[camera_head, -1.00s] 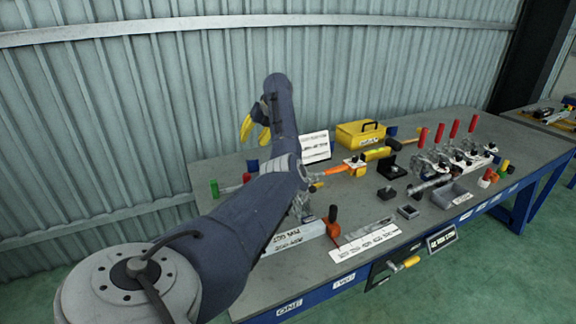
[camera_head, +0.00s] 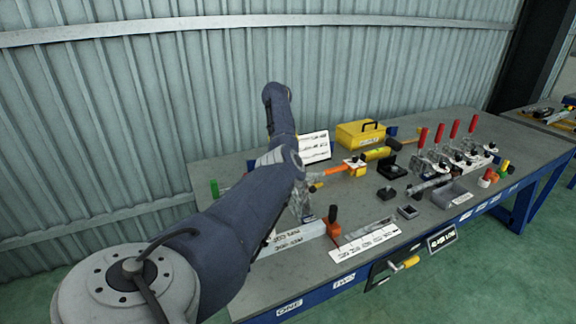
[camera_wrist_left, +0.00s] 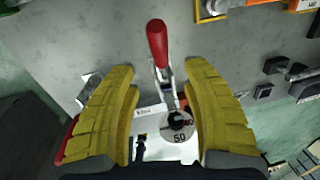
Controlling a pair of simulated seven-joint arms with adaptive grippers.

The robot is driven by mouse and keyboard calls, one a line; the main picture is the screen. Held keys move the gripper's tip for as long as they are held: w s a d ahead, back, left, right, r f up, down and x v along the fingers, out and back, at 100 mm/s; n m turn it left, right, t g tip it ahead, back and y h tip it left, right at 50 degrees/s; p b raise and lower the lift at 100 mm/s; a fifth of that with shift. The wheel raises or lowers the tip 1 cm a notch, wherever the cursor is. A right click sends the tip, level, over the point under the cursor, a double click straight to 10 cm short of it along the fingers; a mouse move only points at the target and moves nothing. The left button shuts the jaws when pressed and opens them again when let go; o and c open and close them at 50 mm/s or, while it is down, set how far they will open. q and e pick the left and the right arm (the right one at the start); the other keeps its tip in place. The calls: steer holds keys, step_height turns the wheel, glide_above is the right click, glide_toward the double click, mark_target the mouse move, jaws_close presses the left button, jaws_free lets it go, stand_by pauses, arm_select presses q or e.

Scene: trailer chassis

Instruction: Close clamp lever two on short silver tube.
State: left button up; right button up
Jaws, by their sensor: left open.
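In the left wrist view a toggle clamp with a red lever handle (camera_wrist_left: 157,42) and silver linkage (camera_wrist_left: 168,85) stands between the fingers of my left gripper (camera_wrist_left: 160,72). The gripper is open, with one yellow finger on each side and apart from the handle. In the head view my arm hides this gripper and most of the clamp; a silver part (camera_head: 306,208) shows beside the arm. I cannot surely identify the short silver tube. My right gripper is out of view.
Several red-handled clamps (camera_head: 438,135) stand upright at the right of the grey workbench (camera_head: 290,285).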

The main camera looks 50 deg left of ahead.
arm_select(q)
steer(key=f, duration=0.6)
steer(key=w+f, duration=0.1)
steer(key=f, duration=0.2)
steer(key=shift+d+f, duration=0.1)
steer(key=shift+d, duration=0.1)
steer(key=shift+c, duration=0.6)
jaws_close()
